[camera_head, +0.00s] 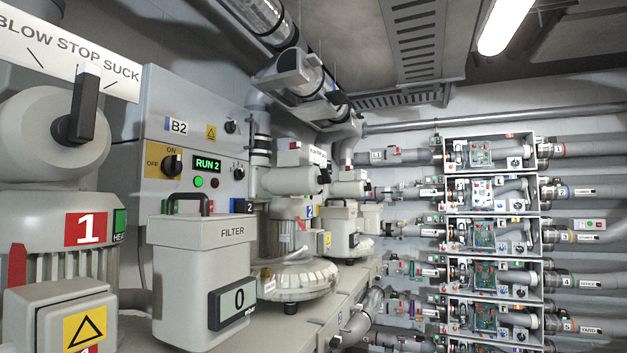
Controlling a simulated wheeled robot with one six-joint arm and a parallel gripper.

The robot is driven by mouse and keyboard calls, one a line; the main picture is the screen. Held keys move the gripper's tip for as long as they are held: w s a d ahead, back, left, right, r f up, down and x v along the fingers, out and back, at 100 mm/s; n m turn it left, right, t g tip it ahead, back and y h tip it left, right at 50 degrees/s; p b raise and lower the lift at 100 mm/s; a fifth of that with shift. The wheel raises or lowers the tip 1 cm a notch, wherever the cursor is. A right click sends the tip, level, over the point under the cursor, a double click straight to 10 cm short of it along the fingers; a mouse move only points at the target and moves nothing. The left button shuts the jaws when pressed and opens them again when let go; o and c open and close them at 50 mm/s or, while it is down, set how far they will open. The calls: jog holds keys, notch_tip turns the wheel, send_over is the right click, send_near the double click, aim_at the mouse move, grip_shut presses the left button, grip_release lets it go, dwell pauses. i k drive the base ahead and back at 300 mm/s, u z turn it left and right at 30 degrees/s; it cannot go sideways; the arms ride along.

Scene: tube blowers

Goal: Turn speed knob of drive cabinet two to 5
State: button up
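A grey drive cabinet (205,100) marked B2 stands at the left, behind the front blower unit. Its green display (207,163) reads RUN 2. A small black knob (238,174) with faint marks around it sits right of the display; the marks are too small to read, and I cannot tell its setting. Another small black knob (231,127) is higher up by the right edge. A larger black OFF/ON switch (172,165) sits on a yellow plate left of the display. My gripper is not in view.
A filter box (200,245) with a handle and a gauge reading 0 stands before the cabinet's lower part. A blower marked 1 (60,200), with a BLOW STOP SUCK lever (84,105), fills the left. Blower 2 (300,255) stands right of the cabinet. Stacked pipe stations (540,215) line the right.

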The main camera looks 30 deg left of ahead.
aim_at(239, 174)
jog(key=u, duration=0.05)
jog(key=i, duration=1.4)
jog(key=u, duration=1.15)
jog(key=i, duration=0.85)
jog(key=u, duration=1)
